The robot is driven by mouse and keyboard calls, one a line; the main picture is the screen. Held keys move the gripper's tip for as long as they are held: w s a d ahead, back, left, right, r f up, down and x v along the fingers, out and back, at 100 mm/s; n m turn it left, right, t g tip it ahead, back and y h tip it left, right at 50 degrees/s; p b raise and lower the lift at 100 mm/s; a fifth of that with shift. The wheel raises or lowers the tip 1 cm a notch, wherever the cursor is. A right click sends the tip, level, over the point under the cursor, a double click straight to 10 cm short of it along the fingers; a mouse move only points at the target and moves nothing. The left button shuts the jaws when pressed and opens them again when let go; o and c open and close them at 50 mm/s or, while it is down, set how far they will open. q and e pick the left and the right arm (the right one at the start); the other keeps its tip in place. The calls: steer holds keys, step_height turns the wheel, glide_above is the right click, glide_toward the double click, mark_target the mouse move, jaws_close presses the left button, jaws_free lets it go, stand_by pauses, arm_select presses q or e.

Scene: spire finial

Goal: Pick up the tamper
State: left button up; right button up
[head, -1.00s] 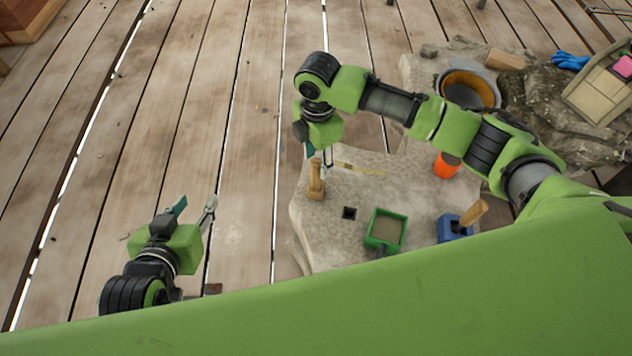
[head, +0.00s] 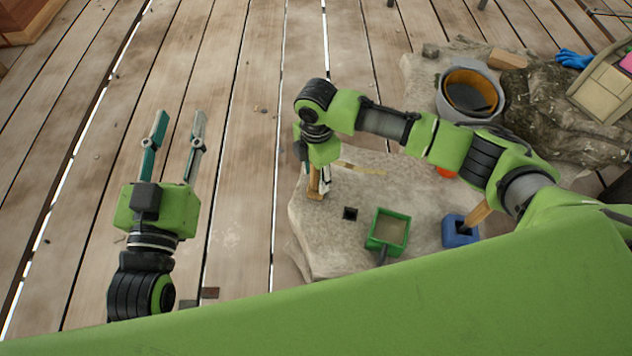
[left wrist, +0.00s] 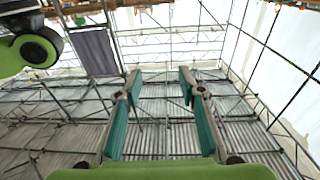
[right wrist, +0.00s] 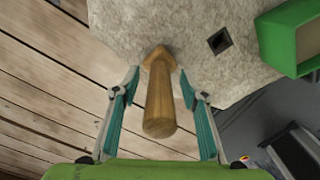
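The tamper, a wooden tool with a round handle, stands near the left edge of the pale stone slab (head: 305,240). In the head view the tamper (head: 314,184) is partly hidden by my right gripper (head: 320,180). In the right wrist view the tamper (right wrist: 160,100) points up between the two teal fingers of my right gripper (right wrist: 158,92). A gap shows on each side of the handle, so the gripper is open around it. My left gripper (head: 176,128) is open and empty over the wooden planks, left of the slab.
A small square hole (head: 350,213) and a green tray (head: 388,232) are right of the tamper. A blue block (head: 457,232) with a wooden handle stands further right. A flat wooden stick (head: 362,168) lies behind. A grey bucket (head: 470,95) stands at the back.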

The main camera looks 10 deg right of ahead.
step_height(320, 180, down, 2)
steer(key=shift+f+b, duration=0.15)
steer(key=shift+b, duration=0.2)
jaws_close()
arm_select(q)
steer(key=r+t, duration=0.1)
steer(key=r, duration=0.2)
steer(key=s+r+t+h, duration=0.1)
steer(key=r, duration=0.1)
steer(key=shift+d+t, duration=0.2)
steer(key=shift+t, duration=0.1)
